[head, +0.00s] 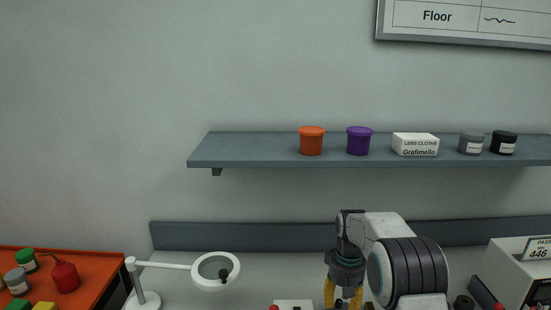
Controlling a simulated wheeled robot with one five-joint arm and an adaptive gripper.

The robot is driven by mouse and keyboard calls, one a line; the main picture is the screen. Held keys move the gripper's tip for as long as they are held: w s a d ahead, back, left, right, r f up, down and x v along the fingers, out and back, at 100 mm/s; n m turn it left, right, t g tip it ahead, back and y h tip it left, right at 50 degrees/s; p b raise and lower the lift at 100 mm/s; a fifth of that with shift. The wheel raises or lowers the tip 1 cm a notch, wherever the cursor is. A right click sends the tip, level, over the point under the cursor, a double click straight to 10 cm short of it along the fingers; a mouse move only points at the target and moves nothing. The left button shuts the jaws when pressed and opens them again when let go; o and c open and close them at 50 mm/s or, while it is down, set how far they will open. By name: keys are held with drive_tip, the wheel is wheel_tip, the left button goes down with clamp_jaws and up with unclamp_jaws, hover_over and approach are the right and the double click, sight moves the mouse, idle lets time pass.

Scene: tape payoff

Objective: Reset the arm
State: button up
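My arm rises at the bottom right of centre in the head view, in front of the grey back panel. My gripper (343,297) hangs down from the wrist, with yellow fingers at the bottom edge of the picture. The fingertips are cut off by the frame, so I cannot tell whether they are apart or hold anything.
A grey shelf (260,150) holds an orange tub (311,142), a purple tub (358,141), a lens cloth box (415,145) and grey and black jars. A white magnifier lamp (160,265) stands left. An orange surface (95,264) holds small items. A white device (510,275) stands right.

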drive_tip(key=s+r, duration=0.4)
drive_tip(key=s, duration=1.1)
drive_tip(key=s+r, duration=0.3)
drive_tip(key=s, duration=1.1)
wheel_tip(320, 180, up, 6)
drive_tip(key=s+t, duration=0.3)
drive_tip(key=t, duration=0.1)
drive_tip(key=shift+m+t, duration=0.3)
drive_tip(key=shift+m, duration=0.1)
drive_tip(key=shift+w, duration=0.1)
